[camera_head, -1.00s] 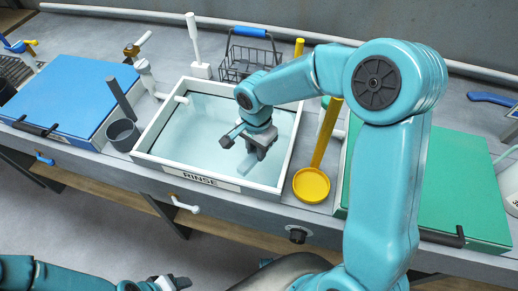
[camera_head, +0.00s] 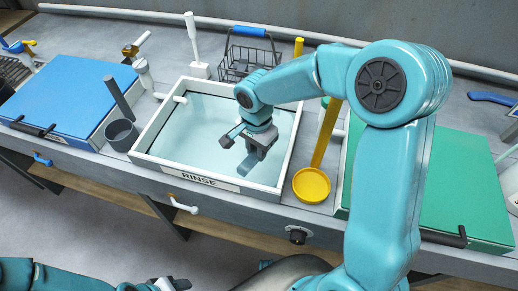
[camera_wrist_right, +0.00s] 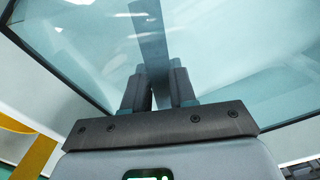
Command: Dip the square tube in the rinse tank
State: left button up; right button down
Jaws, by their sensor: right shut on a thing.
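The rinse tank (camera_head: 184,179) is a white-rimmed basin of pale blue liquid with a RINSE label on its front wall. My right gripper (camera_head: 243,146) is over the right part of the tank, shut on the square tube (camera_head: 246,166). In the right wrist view the tube (camera_wrist_right: 151,32) runs away from between the fingers (camera_wrist_right: 160,87) toward the liquid. The tube's lower part looks blue-tinted and seems to be under the surface. The gripper hides its upper part. My left gripper (camera_head: 176,284) is at the bottom edge, away from the bench; its jaw gap is unclear.
A yellow ladle (camera_head: 311,185) lies right of the tank, near a green lid (camera_head: 467,190). A grey cup (camera_head: 121,135) with a rod and a blue lid (camera_head: 66,97) are to the left. A wire basket (camera_head: 247,60) and white taps stand behind.

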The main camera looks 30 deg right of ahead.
dwell(0.3)
jog(key=shift+s+d+b, duration=0.3)
jog(key=shift+s, duration=0.05)
jog(key=shift+w+a, duration=0.1)
jog(key=shift+w, duration=0.05)
jog(key=shift+w+a, duration=0.25)
jog(key=shift+w, duration=0.05)
jog(key=shift+s, duration=0.1)
jog(key=shift+s+d+b, duration=0.35)
jog(key=shift+w+a, duration=0.15)
